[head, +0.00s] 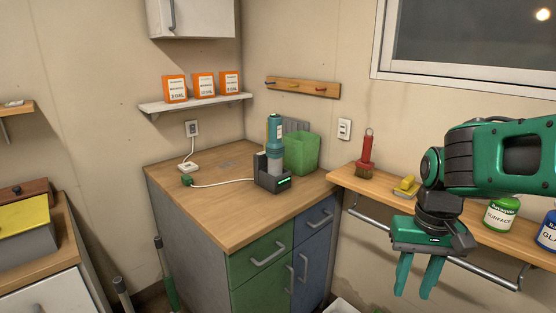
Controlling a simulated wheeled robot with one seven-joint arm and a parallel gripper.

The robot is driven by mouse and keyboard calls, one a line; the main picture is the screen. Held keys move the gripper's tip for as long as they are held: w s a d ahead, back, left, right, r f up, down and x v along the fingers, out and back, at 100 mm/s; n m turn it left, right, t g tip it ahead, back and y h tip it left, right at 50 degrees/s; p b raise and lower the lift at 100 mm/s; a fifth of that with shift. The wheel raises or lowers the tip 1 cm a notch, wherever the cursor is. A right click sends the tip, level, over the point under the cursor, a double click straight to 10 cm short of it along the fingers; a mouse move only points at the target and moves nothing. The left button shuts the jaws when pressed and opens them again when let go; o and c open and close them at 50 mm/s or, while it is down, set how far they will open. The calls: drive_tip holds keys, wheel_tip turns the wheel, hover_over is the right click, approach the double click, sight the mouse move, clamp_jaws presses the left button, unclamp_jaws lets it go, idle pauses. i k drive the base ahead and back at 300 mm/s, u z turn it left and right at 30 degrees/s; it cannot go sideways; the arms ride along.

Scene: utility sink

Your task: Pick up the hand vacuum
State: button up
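The hand vacuum (274,135) appears to be the upright teal and grey device on the wooden counter. Its lower end sits in a black charging dock (272,180) with a lit green strip. My gripper (413,292) is at the right, pointing down in front of the wall shelf, well to the right of the hand vacuum and apart from it. Its two green fingers are spread with nothing visible between them.
A green bin (301,153) stands close behind the vacuum at its right. A white cord (222,183) runs left from the dock. The counter's (225,220) front is clear. The shelf (350,182) holds a red-handled brush (367,155), a yellow item (406,187) and bottles.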

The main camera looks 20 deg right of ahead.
sight(276, 148)
drive_tip(key=i, duration=0.85)
drive_tip(key=u, duration=0.05)
